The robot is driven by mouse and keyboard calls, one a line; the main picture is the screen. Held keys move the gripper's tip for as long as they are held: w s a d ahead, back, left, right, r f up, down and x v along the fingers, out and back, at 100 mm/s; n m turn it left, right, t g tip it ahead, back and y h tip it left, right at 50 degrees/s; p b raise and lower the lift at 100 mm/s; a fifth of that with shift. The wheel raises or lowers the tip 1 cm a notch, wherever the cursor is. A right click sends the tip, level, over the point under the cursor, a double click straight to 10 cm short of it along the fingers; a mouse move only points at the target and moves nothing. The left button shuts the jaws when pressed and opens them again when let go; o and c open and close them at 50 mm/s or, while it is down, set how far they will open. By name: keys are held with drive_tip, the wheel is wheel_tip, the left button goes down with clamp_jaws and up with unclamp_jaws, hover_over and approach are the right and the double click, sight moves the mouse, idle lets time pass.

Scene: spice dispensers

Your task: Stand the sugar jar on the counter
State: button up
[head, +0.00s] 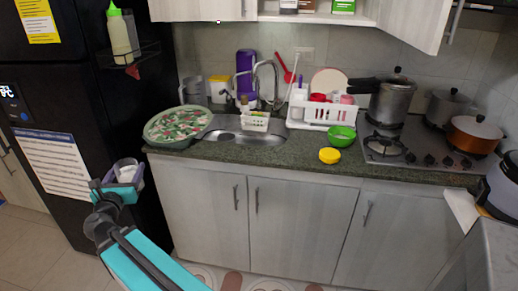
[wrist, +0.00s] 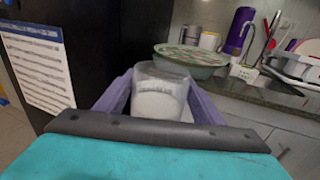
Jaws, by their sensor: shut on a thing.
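The sugar jar (wrist: 159,92) is a clear container with white contents. It is between the two purple fingers of my gripper (wrist: 160,100) in the wrist view, and they are shut on it. It looks about upright. In the head view my gripper (head: 125,178) holds the jar (head: 126,170) at the left, in front of the black fridge and left of the counter's end. The dark green counter (head: 275,151) runs along the wall to the right. The jar's lower part is hidden by my gripper in the wrist view.
A large round patterned tray (head: 158,141) takes up the counter's left end. The sink (head: 235,135), a white dish rack (head: 320,113), a green bowl (head: 342,136), a yellow lid (head: 329,155) and the stove (head: 415,150) follow rightward. The counter's front strip before the sink is clear.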

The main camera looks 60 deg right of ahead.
drive_tip(key=s+d+r+m+g+h+b, duration=0.1)
drive_tip(key=s+d+r+g+b, duration=0.15)
drive_tip(key=s+d, duration=0.5)
drive_tip(key=s+d+r+m+g+h+b, duration=0.15)
drive_tip(key=s+d+b, duration=0.25)
drive_tip(key=d, duration=0.7)
drive_tip(key=s+d+r+m+g+h+b, duration=0.15)
drive_tip(key=s+d+b, duration=0.35)
drive_tip(key=d, duration=0.5)
drive_tip(key=s+d+m+g+b, duration=0.2)
drive_tip(key=s+d+g+b, duration=0.2)
drive_tip(key=s, duration=1.2)
drive_tip(key=s+d+r+m+g+b, duration=0.1)
drive_tip(key=s+d+m+g+b, duration=0.2)
drive_tip(key=s+d, duration=0.7)
drive_tip(key=s+g+b, duration=0.1)
drive_tip(key=s+b, duration=0.1)
drive_tip(key=s, duration=0.5)
drive_tip(key=shift+s+r, duration=0.2)
drive_tip(key=shift+r, duration=0.1)
drive_tip(key=shift+d, duration=0.15)
drive_tip(key=shift+w+d+p, duration=0.35)
drive_tip(key=shift+d+p, duration=0.15)
drive_tip(key=shift+d, duration=0.1)
drive_tip(key=shift+w+d+p, duration=0.3)
drive_tip(key=shift+d+p, duration=0.2)
drive_tip(key=shift+d, duration=0.05)
